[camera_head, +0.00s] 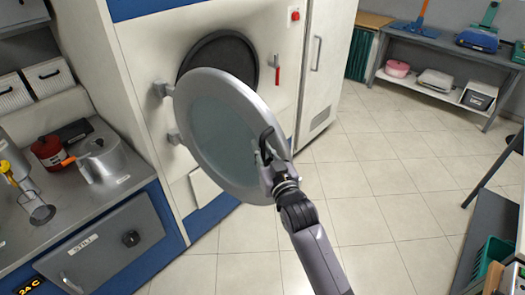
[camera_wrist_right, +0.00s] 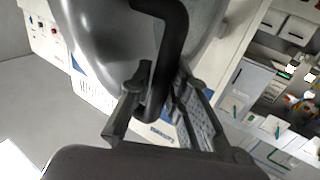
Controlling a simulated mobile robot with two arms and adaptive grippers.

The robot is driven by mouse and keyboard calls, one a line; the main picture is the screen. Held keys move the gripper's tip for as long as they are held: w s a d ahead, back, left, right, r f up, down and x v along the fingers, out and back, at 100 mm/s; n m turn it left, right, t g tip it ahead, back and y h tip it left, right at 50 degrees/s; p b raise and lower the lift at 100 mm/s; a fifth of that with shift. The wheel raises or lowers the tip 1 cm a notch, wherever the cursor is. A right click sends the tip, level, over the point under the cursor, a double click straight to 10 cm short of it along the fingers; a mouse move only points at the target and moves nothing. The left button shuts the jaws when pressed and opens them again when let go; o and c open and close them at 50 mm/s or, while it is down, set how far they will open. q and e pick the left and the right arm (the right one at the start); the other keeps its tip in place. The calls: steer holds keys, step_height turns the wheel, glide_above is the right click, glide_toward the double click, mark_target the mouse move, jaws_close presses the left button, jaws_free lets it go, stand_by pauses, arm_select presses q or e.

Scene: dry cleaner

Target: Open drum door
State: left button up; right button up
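The round drum door (camera_head: 221,131), with a silver rim and greyish glass, stands partly open from the white machine. It swings on hinges (camera_head: 166,90) at its left, and the dark drum opening (camera_head: 232,54) shows behind it. My right gripper (camera_head: 268,160) is at the door's dark curved handle (camera_head: 267,138) on the right side of the rim. In the right wrist view the handle (camera_wrist_right: 174,45) runs down between the two fingers of the gripper (camera_wrist_right: 163,92), which look closed around it. My left gripper is not in view.
A counter with a metal pot (camera_head: 101,160) and a red container (camera_head: 50,151) stands at the left. A red-handled lever (camera_head: 277,70) is on the machine front. A shelf (camera_head: 440,44) stands at the back right. The tiled floor (camera_head: 385,165) right of the door is clear.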

steer(key=o, duration=0.4)
steer(key=shift+c, duration=0.2)
steer(key=shift+s+f, duration=0.1)
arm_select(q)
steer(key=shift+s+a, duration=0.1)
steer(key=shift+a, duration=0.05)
arm_select(e)
steer(key=v, duration=1.2)
